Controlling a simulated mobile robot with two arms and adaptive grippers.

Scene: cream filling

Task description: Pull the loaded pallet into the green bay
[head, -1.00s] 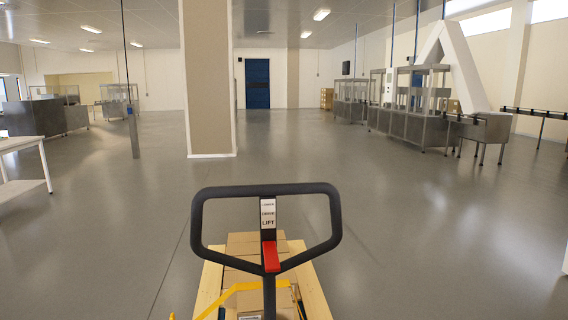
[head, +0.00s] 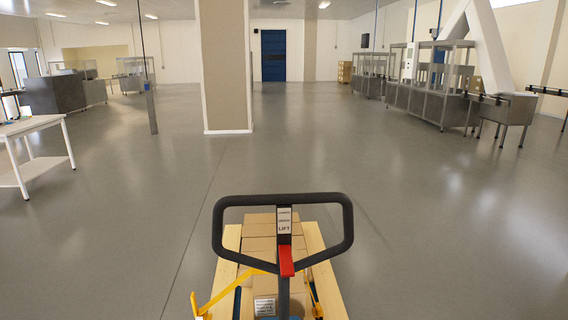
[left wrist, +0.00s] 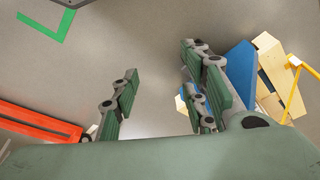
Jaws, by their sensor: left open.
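The loaded pallet (head: 329,292) is a pale wooden pallet at the bottom of the head view, with stacked brown cartons (head: 259,246) on it. The black loop handle (head: 346,225) of a pallet jack stands in front of it, with a red lever (head: 286,262) and a label reading LIFT. In the left wrist view, part of the pallet (left wrist: 281,78) shows at the right, beside a blue part (left wrist: 240,72) and a yellow frame (left wrist: 300,65). My left gripper (left wrist: 160,65) is open and empty. A green floor-marking corner (left wrist: 45,25) shows at upper left there. My right gripper is out of view.
A red-orange object (left wrist: 40,122) lies at the left of the left wrist view. In the head view, a white table (head: 35,125) stands left, a pillar (head: 224,70) stands ahead, and steel machines (head: 430,95) stand right. The floor between is open.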

